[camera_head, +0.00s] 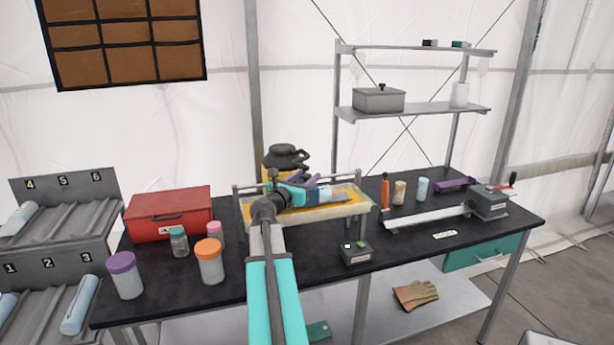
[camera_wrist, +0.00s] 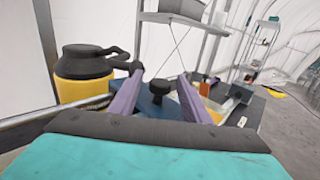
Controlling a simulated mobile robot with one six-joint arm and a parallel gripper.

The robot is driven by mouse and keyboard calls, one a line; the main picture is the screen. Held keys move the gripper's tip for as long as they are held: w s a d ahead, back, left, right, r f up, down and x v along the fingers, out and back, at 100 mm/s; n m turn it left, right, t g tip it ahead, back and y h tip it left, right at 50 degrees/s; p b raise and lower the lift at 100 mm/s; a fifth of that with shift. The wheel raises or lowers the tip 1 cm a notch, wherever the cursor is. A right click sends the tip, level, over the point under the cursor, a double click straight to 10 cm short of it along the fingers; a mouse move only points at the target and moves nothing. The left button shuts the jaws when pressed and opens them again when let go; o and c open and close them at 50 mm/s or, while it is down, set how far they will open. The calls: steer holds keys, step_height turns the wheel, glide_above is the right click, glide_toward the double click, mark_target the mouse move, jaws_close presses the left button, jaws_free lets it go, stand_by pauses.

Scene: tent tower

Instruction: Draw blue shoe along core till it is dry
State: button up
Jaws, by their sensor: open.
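My gripper (camera_wrist: 160,82) has two purple fingers, spread apart. In the wrist view the blue shoe (camera_wrist: 150,108) lies beyond and between them, with a black knob standing up from it. I cannot tell whether the fingers touch the knob. In the head view my gripper (camera_head: 296,181) is over the pale tray (camera_head: 348,210) with a yellow-orange inside. The blue shoe (camera_head: 318,194) shows just right of the gripper, partly hidden by it. I cannot make out a core under the shoe; my arm and gripper cover part of the tray.
A yellow jug with a black top (camera_head: 286,158) stands behind the tray. A red case (camera_head: 168,212) and several lidded jars are left. A small box with a green button (camera_head: 356,252) sits in front. A long metal device (camera_head: 428,215) is right. Numbered racks (camera_head: 62,222) stand far left.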

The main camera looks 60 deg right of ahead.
steer(key=shift+d, duration=0.45)
jaws_close()
steer(key=shift+s, duration=0.1)
